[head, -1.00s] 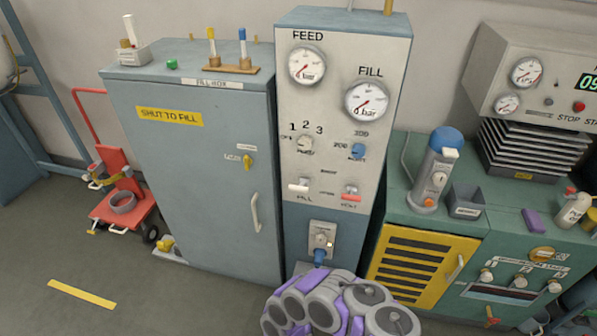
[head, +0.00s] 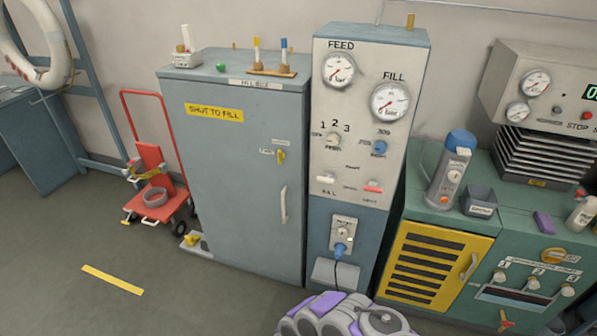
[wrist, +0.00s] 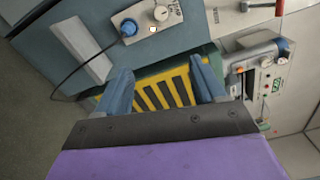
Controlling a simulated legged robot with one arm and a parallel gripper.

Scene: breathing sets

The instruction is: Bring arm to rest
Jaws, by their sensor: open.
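My gripper (wrist: 165,88) shows in the wrist view with its two blue fingers spread apart and nothing between them. Behind the fingers is the yellow slatted door (wrist: 158,85), and the blue plug (wrist: 128,28) on its socket plate is above and to the left. In the head view my folded arm (head: 345,318), grey and purple, shows at the bottom edge, in front of the fill panel (head: 345,215). The gripper's fingers cannot be made out in the head view.
The shut blue-grey fill box (head: 232,165) stands left of the panel. The green compressor bench (head: 450,215) with its yellow door (head: 432,264) stands to the right. A red hand trolley (head: 155,190) is at the left. Grey floor (head: 60,235) is open at the front left.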

